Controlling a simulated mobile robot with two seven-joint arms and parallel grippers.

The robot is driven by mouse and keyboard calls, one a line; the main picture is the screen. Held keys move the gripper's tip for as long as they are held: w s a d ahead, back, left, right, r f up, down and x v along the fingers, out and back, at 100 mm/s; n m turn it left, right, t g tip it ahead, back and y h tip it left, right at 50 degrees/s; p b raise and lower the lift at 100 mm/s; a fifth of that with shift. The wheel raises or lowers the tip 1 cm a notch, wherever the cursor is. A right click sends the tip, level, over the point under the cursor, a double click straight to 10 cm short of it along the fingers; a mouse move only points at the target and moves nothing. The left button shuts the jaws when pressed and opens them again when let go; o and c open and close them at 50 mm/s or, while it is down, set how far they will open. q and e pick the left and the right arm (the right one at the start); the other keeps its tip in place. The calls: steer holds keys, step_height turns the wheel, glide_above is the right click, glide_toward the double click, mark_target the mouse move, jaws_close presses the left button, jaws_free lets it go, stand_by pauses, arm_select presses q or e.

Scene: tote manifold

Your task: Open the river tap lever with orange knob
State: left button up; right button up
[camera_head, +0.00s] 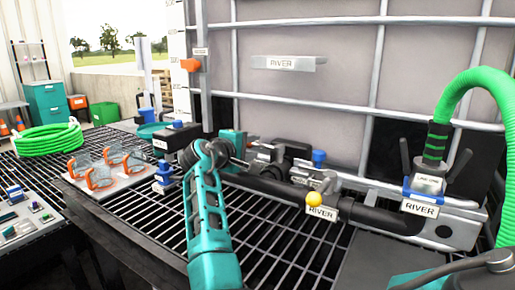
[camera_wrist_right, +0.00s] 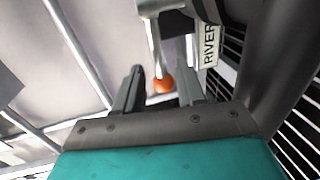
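In the right wrist view, an orange knob (camera_wrist_right: 162,80) sits on the end of a thin metal lever (camera_wrist_right: 154,42). A white RIVER label (camera_wrist_right: 210,45) hangs beside it. The fingers of my right gripper (camera_wrist_right: 160,88) stand apart on either side of the knob. I cannot tell whether they touch it. In the head view, my right gripper (camera_head: 243,162) is at the left end of the dark pipe, by the grey valve fittings (camera_head: 268,152). I cannot make out the lever's orange knob there. My left gripper is out of view.
A yellow knob (camera_head: 314,199) with another RIVER label (camera_head: 321,212) is on the pipe farther right. A green hose (camera_head: 472,85) rises at the right. Goggles lie on a tray (camera_head: 105,192) at the left. The caged tote (camera_head: 330,135) stands behind the grated bench (camera_head: 275,240).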

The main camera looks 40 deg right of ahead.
mark_target(256, 145)
steer(key=shift+x, duration=1.9)
steer(key=shift+c, duration=0.5)
jaws_close()
